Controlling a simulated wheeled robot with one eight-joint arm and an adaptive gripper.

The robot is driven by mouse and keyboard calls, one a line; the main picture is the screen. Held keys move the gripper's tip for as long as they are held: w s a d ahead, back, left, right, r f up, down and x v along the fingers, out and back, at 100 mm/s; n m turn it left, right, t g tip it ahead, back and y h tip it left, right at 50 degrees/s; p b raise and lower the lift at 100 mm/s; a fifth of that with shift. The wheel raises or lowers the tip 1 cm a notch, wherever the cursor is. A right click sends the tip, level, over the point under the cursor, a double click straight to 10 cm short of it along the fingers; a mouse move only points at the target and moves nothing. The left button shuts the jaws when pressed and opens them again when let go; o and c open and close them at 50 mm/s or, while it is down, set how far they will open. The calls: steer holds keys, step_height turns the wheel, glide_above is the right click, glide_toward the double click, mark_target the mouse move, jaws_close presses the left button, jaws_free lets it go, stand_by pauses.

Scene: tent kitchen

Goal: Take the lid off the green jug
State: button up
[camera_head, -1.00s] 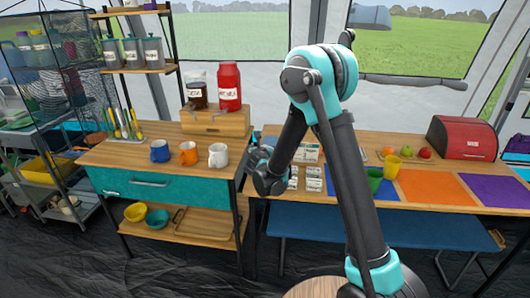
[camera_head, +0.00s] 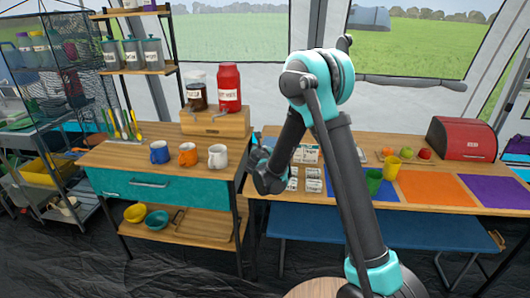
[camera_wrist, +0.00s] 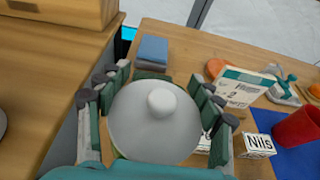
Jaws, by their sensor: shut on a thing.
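The lid (camera_wrist: 150,130) is a round, pale grey disc with a white knob. It fills the middle of the wrist view, between the fingers of my gripper (camera_wrist: 157,120), which is shut on it. A thin green edge shows below the lid at its lower left. The rest of the green jug is hidden under the lid, and I cannot tell whether the two are apart. In the head view my gripper (camera_head: 262,160) is at the left end of the right-hand table, and the jug cannot be made out there.
A blue block (camera_wrist: 153,48) lies beyond the lid. A printed card (camera_wrist: 240,85) and a small "Nils" box (camera_wrist: 258,146) are to its right, with a red cup (camera_wrist: 297,127) farther right. A wooden box (camera_wrist: 65,12) stands on the neighbouring counter. Several mugs, including a white one (camera_head: 218,156), stand there too.

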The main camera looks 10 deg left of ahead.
steer(key=shift+r, duration=0.1)
step_height(320, 180, up, 19)
steer(key=shift+f, duration=0.15)
steer(key=s+d+f+m+h, duration=0.1)
steer(key=s+d+f, duration=0.1)
steer(key=d+f, duration=0.3)
steer(key=s+d+f+m+h, duration=0.1)
steer(key=d+f, duration=0.3)
steer(key=d, duration=1)
steer(key=s+d+f+m+h, duration=0.1)
steer(key=s+d+f, duration=0.3)
steer(key=d, duration=0.6)
steer(key=shift+f+g+h, duration=0.3)
steer(key=shift+f, duration=0.55)
